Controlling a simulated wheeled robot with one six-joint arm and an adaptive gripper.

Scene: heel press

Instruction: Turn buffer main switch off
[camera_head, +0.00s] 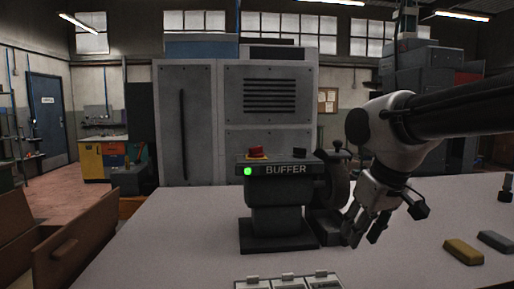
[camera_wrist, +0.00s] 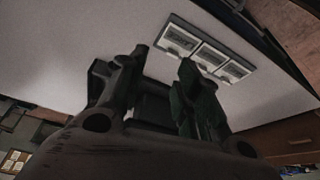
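The buffer (camera_head: 280,196) is a dark grey machine on the table, with a front label reading BUFFER. A green lamp (camera_head: 247,171) glows at the left of that label. On its top left is a red switch (camera_head: 256,151) on a yellow base. A small black control (camera_head: 299,153) sits on its top right; its setting is too small to tell. My gripper (camera_head: 364,236) is to the right of the buffer, low over the table, pointing down. It is open and empty, apart from both controls. Its fingers also show apart in the wrist view (camera_wrist: 164,58).
The pale table (camera_head: 175,240) has clear room left of the buffer. Framed cards (camera_head: 289,281) lie at its front edge; they also show in the wrist view (camera_wrist: 208,52). A yellow bar (camera_head: 463,251) and a grey bar (camera_head: 496,241) lie at right. A dark wheel (camera_head: 335,182) is on the buffer's right.

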